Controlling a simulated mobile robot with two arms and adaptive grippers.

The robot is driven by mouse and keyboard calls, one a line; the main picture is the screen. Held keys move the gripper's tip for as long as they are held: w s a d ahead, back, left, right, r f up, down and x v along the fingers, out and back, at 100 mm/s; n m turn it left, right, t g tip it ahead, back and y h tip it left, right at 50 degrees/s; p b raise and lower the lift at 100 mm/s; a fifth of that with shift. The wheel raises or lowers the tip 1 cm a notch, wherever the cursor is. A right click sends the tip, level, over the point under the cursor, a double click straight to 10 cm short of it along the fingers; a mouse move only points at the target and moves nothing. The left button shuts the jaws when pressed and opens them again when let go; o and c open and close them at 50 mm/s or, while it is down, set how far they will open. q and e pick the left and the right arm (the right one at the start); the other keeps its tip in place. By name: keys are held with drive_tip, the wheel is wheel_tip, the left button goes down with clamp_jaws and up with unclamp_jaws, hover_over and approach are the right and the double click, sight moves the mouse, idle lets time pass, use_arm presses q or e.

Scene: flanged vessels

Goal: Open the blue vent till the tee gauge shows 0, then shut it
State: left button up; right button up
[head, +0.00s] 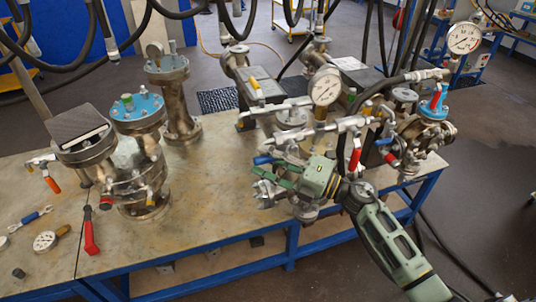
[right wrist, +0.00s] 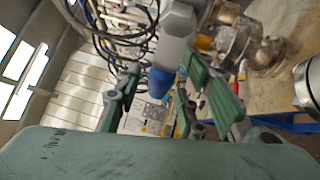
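The blue vent (head: 263,160) is a small blue knob on the left end of metal piping at the middle of the bench. In the right wrist view its blue cap (right wrist: 161,82) sits under a grey body, between the green fingers. My right gripper (head: 269,176) is open at the vent in the head view; gaps show between the fingers and the cap, and I see no clear contact. The tee gauge (head: 326,87) is a round white dial above the piping; its needle is too small to read. My left gripper is not in view.
A second gauge (head: 464,38) stands at the upper right. A red-handled valve (head: 355,160) is close to my right gripper. Flanged vessels stand at the left, one with a blue top (head: 137,106). A red tool (head: 90,235) and a loose gauge (head: 45,241) lie at the front left.

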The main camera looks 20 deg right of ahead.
clamp_jaws()
idle(0.4)
